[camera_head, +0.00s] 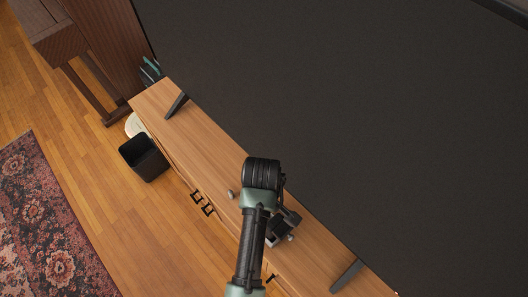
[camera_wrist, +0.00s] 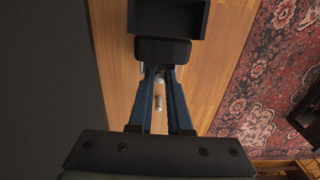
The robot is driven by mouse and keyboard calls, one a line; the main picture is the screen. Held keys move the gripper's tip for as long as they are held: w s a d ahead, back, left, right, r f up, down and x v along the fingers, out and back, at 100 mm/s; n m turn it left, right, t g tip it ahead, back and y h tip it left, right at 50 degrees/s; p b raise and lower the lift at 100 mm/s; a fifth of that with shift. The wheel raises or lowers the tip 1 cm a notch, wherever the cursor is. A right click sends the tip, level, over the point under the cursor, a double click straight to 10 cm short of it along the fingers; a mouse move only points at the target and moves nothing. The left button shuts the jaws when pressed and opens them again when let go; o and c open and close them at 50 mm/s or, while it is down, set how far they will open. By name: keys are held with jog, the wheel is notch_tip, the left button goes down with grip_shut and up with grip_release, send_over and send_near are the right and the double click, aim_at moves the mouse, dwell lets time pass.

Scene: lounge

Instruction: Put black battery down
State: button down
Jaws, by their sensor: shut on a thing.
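A black block (camera_wrist: 163,51), which I take to be the black battery, sits at the tips of my gripper (camera_wrist: 160,72) in the wrist view. The two blue fingers are closed in on it. In the head view my gripper (camera_head: 275,215) is over the wooden cabinet top, largely covered by my own arm, and the battery cannot be made out there. Whether the battery touches the surface below cannot be told.
A dark open box (camera_head: 283,229) is on the cabinet (camera_head: 205,140) beside my gripper; it also shows in the wrist view (camera_wrist: 196,22). Small silvery objects (camera_wrist: 158,103) lie below the fingers. A large black screen (camera_head: 350,120) stands behind. The cabinet top at left is mostly clear.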

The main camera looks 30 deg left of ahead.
jog(key=shift+w+f, duration=0.1)
jog(key=shift+f, duration=2.45)
jog(key=shift+f, duration=0.1)
jog(key=shift+f, duration=0.55)
jog(key=c, duration=1.1)
grip_release()
jog(key=shift+c, duration=0.2)
jog(key=shift+r, duration=0.1)
notch_tip(320, 180, up, 13)
jog(key=shift+r, duration=0.1)
